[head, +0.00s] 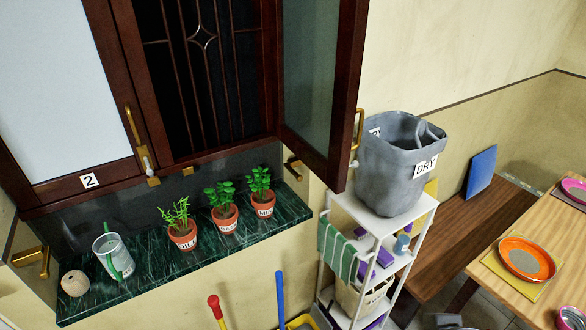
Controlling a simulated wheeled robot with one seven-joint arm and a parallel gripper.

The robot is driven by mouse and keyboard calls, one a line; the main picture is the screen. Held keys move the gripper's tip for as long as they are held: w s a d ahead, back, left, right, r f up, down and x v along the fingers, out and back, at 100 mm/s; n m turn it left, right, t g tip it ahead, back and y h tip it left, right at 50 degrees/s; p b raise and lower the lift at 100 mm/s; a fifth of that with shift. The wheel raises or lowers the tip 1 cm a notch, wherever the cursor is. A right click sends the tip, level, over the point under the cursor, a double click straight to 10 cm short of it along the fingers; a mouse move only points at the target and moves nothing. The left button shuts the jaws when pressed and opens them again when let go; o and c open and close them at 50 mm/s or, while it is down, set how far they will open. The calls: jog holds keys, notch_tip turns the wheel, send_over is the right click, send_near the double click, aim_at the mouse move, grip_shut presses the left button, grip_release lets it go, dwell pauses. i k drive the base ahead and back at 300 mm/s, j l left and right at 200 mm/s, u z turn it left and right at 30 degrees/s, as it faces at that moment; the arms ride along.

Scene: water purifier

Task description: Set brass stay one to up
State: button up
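No part of my gripper shows in the head view. A brass stay-like fitting (293,169) sits at the right side of the window opening, below the open right sash (318,80). A second brass fitting (36,259) is at the far left end of the sill, with an arm hanging down. A small brass piece (153,181) sits at the lower middle of the frame. I cannot read a number on any of these, so I cannot tell which is stay one. The left sash (60,90) is marked 2 and looks closed.
A grey bag marked DRY (388,175) tops a white shelf (385,222). A bench (450,235) and table (535,225) stand right.

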aim_at(299, 178)
jog(key=i+u, duration=0.1)
jog(key=u, duration=0.35)
jog(key=i+u, duration=0.1)
jog(key=u, duration=0.35)
jog(key=i+u, duration=0.1)
jog(key=u, duration=0.35)
jog(key=l+u, duration=0.1)
jog(key=u, duration=0.35)
jog(key=i+l+u, duration=0.1)
jog(key=u, duration=0.35)
jog(key=l+u, duration=0.15)
jog(key=u, duration=0.3)
jog(key=i, duration=0.05)
